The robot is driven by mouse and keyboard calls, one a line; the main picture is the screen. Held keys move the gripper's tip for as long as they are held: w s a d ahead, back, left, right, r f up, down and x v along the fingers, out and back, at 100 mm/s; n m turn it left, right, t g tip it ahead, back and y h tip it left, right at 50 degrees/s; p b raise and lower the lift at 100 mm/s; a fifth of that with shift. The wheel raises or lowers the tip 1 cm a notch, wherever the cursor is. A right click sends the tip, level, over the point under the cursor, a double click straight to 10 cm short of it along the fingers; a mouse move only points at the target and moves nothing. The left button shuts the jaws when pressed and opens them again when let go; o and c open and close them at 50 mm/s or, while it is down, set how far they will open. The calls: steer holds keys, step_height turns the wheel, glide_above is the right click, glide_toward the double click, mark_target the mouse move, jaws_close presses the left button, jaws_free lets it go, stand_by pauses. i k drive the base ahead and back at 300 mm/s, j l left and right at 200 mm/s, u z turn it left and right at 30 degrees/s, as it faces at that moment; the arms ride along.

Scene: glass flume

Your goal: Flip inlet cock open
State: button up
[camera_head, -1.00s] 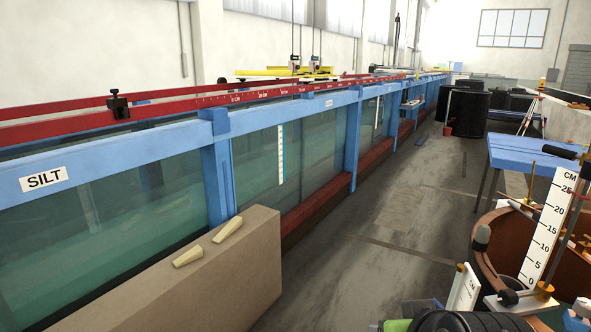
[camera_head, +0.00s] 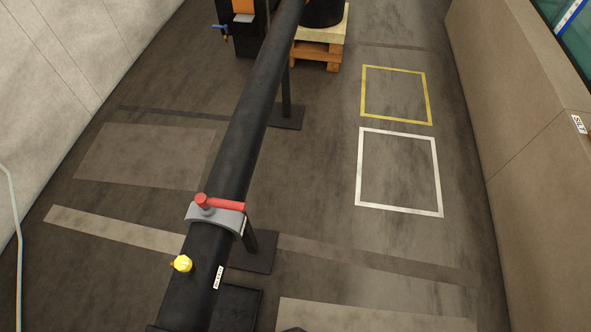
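A red lever handle (camera_head: 226,206) with a round red hub sits on a grey saddle (camera_head: 196,214) clamped around a long black pipe (camera_head: 250,128). The lever points right, across the pipe. A small white label (camera_head: 218,277) is on the pipe below it; its text is too small to read surely. A small blue-handled cock (camera_head: 221,29) shows at the far upper left on a dark unit. I cannot tell for certain which is the inlet cock. My gripper is not in view.
A yellow knob (camera_head: 182,263) sits on the pipe's near left side. Pipe stands have dark floor plates (camera_head: 254,252). A wooden pallet (camera_head: 316,54) stands at the back. Floor with yellow (camera_head: 429,97) and white (camera_head: 439,178) marked squares is clear. A beige wall (camera_head: 520,120) bounds the right.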

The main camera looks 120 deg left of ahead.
mark_target(201, 201)
steer(key=u, duration=4.55)
steer(key=l+u, duration=0.1)
steer(key=u, duration=0.35)
steer(key=l+u, duration=0.1)
steer(key=u, duration=0.85)
steer(key=k+l+u, duration=0.1)
steer(key=u, duration=0.35)
